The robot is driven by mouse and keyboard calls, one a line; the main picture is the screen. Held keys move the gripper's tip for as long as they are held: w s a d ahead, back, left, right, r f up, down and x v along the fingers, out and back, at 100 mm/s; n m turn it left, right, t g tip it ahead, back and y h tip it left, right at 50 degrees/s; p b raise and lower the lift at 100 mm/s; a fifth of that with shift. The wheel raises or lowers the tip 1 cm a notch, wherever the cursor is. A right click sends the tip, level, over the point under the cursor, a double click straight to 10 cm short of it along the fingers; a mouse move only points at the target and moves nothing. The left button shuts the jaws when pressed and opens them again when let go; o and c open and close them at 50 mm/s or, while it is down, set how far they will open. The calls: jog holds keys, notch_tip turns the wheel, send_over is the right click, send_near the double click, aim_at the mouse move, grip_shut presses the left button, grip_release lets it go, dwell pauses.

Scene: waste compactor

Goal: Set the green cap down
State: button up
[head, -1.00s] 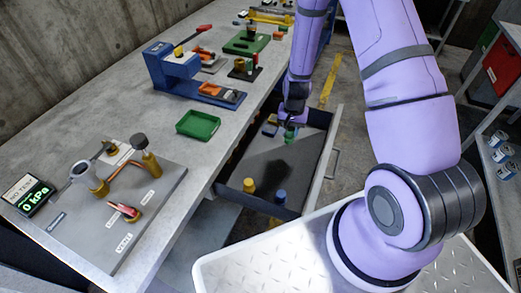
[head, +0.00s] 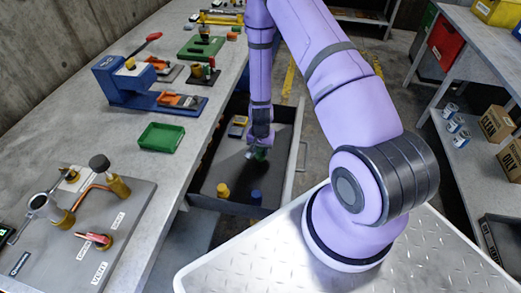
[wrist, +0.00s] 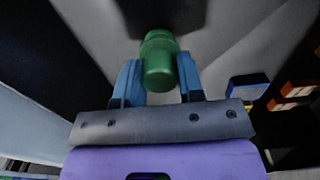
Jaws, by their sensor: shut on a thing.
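The green cap (wrist: 159,62) sits between the two blue fingers of my gripper (wrist: 160,82) in the wrist view, and the fingers are shut on it. In the head view my gripper (head: 259,150) hangs over the open drawer, and a small part of the green cap (head: 260,155) shows below it. I cannot tell whether the cap touches the drawer floor. The open drawer (head: 222,160) has a dark grey floor.
A yellow cap-like piece (head: 223,190) and a blue one (head: 256,197) stand at the drawer's near end. Small coloured items (head: 238,126) lie at its far end. A green tray (head: 161,137) and a gauge panel (head: 75,235) are on the bench. The middle of the drawer is clear.

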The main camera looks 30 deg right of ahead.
jog(key=shift+f, duration=0.3)
jog(key=shift+f, duration=0.1)
jog(key=o, duration=0.9)
jog(key=shift+o, duration=0.2)
notch_tip(320, 180, up, 12)
jog(key=shift+r, duration=0.2)
